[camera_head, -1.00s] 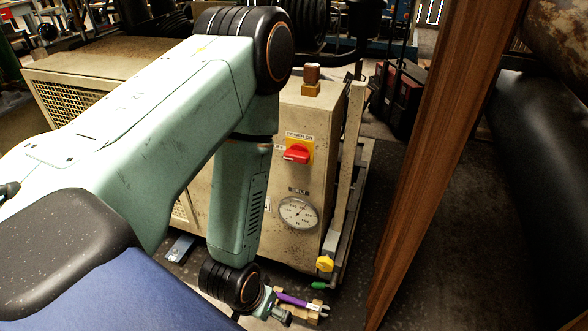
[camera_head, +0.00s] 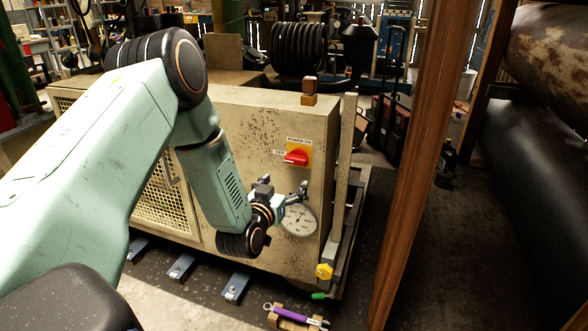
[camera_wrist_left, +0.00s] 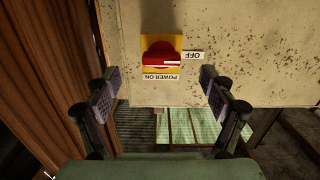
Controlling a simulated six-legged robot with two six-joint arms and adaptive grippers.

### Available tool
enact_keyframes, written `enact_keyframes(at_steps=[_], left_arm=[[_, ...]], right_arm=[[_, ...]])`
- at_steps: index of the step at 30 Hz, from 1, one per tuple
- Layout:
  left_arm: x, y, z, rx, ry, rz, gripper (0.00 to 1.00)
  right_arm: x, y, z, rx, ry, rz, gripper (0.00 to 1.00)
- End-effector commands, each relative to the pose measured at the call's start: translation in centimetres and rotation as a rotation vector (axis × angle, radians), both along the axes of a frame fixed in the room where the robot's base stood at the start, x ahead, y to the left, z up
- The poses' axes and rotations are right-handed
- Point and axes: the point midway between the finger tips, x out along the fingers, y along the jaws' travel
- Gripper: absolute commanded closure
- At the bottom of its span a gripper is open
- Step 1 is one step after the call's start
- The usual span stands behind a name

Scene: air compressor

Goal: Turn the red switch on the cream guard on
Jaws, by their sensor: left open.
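The red switch (camera_head: 297,157) sits on a yellow plate on the front of the cream guard (camera_head: 245,125). It also shows upside down in the left wrist view (camera_wrist_left: 158,56), with a "POWER ON" label and an "OFF" label beside it. The white mark on its knob points toward "OFF". My left gripper (camera_head: 284,187) is open and empty, below and left of the switch, in front of the panel. In the left wrist view its fingers (camera_wrist_left: 152,80) stand apart, with the switch beyond and between them. My right gripper is not in view.
A round gauge (camera_head: 299,220) is just below the switch, partly close behind the gripper. A yellow valve knob (camera_head: 324,271) is at the lower right corner. A wooden post (camera_head: 420,165) stands right of the guard. A purple-handled tool (camera_head: 292,314) lies low in front.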

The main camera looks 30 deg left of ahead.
Motion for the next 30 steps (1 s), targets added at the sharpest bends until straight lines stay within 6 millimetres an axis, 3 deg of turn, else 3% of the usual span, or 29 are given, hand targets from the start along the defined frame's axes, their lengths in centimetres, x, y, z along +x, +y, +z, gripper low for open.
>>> enact_keyframes(at_steps=[3,6,21,30], left_arm=[[0.6,0.4,1.7,0.040,-0.068,0.001,0.17],[1.0,0.5,2.1,0.055,-0.085,0.002,0.17],[7.6,2.1,1.9,0.058,-0.084,0.003,0.17],[8.4,2.1,2.1,0.055,-0.081,0.002,0.17]], right_arm=[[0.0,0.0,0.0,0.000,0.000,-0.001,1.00],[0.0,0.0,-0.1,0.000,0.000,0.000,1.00],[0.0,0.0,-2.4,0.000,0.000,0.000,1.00],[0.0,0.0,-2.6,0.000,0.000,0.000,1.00]])
